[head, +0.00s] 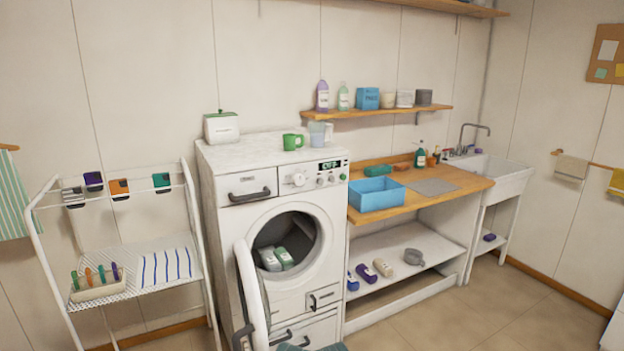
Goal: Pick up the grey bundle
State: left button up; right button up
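No thing in view is plainly marked as the grey bundle. Two small pale grey-green bundles lie side by side inside the washing machine drum, a left one (270,260) and a right one (285,258). A rounded grey thing (413,257) sits on the lower shelf under the counter; it is too small to tell what it is. A dark grey item (424,97) stands at the right end of the wall shelf. Neither of my grippers is in view.
The washing machine (222,230) has its round door (252,290) swung open to the left. A white rack (150,272) with hanging coloured items stands left. A blue tray (376,195) sits on the wooden counter (455,199). Floor (480,310) is clear at right.

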aim_at(271, 263)
jog(key=i+j, duration=0.1)
jog(key=j, duration=0.35)
jog(key=i+j, duration=0.1)
jog(key=j, duration=0.35)
jog(key=i+j+z, duration=0.1)
jog(key=j, duration=0.4)
